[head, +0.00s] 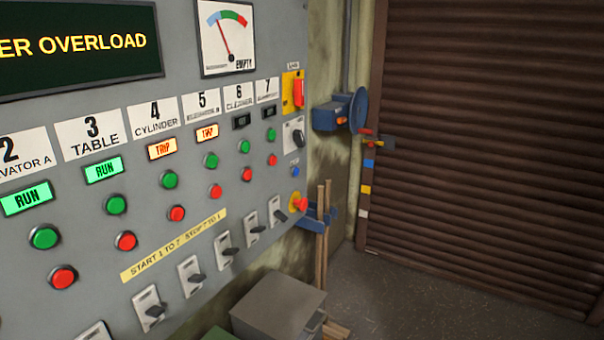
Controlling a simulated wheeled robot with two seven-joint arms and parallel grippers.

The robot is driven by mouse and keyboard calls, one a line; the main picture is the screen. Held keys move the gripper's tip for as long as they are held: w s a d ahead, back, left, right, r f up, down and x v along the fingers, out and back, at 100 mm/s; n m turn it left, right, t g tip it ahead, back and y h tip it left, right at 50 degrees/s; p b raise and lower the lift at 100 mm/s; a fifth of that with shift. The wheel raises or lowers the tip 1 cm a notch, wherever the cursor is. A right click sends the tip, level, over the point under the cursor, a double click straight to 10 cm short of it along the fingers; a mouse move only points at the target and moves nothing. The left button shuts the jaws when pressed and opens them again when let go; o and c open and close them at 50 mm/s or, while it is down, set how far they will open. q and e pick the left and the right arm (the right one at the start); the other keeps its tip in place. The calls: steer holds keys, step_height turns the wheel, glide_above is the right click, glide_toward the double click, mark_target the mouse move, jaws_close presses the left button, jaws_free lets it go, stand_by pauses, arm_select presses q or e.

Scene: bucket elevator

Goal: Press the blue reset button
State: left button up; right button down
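The blue reset button (295,172) is a small round blue button near the right edge of the grey control panel (240,205). A small label sits just above it. It lies below a black rotary switch (298,138) and above a red mushroom button on a yellow base (298,203). To its left are the green and red buttons of column 7. Nothing covers the blue button. Neither of my grippers shows in the head view.
The panel carries several green and red buttons, toggle switches and a red-and-yellow switch (294,92). A grey box (279,306) stands low in front of the panel. Wooden poles (322,235) lean beside its right edge. A brown shutter (490,150) is at right, with open floor before it.

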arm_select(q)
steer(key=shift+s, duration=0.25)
